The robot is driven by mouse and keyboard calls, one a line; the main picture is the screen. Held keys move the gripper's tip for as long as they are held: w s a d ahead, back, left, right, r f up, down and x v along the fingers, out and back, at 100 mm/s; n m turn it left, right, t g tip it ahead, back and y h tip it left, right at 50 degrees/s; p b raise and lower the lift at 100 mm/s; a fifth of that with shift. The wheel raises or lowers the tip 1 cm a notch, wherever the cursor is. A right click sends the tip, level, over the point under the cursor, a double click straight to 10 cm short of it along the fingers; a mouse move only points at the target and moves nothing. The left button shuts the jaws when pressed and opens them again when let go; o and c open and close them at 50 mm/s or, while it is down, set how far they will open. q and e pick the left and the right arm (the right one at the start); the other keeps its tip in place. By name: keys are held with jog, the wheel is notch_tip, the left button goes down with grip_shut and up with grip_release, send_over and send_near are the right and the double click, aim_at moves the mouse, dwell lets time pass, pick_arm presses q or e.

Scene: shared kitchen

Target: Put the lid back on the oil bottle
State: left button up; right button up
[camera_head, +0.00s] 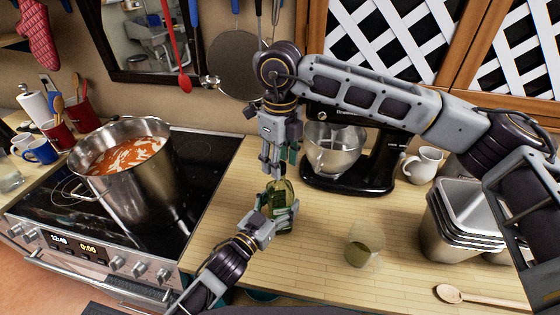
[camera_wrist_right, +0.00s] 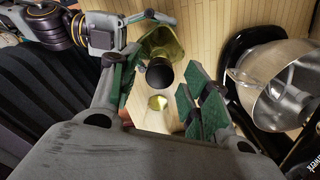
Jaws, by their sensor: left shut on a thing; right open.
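The green-yellow glass oil bottle (camera_head: 283,192) stands upright on the wooden counter, its top partly hidden by my right gripper in the head view. My left gripper (camera_head: 272,214) is shut around the bottle's body. In the right wrist view the bottle (camera_wrist_right: 165,43) has a dark round top (camera_wrist_right: 160,75). A small gold disc (camera_wrist_right: 157,102) shows beside that top and may be the lid; I cannot tell its height or what it rests on. My right gripper (camera_head: 271,172) points down just above the bottle, its fingers (camera_wrist_right: 163,92) apart with nothing gripped.
A pot of red soup (camera_head: 128,160) stands on the stove at left. A black stand mixer (camera_head: 350,178) is close at right. A glass with oil (camera_head: 363,248), stacked metal containers (camera_head: 463,215) and a wooden spoon (camera_head: 480,298) are on the counter. Bare counter lies around the glass.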

jog(key=shift+r, duration=2)
jog(key=shift+a, duration=0.1)
jog(key=shift+c, duration=0.3)
jog(key=shift+s+a+r, duration=0.1)
jog(key=shift+a+r, duration=0.45)
jog(key=shift+r, duration=0.45)
jog(key=shift+r+n+y, duration=0.25)
jog(key=shift+n+y, duration=0.05)
jog(key=shift+n, duration=0.2)
jog(key=n, duration=0.2)
jog(key=r+n, duration=0.1)
jog(key=shift+d+n, duration=0.25)
jog(key=shift+n, duration=0.15)
jog(key=n, duration=0.5)
jog(key=shift+d, duration=0.4)
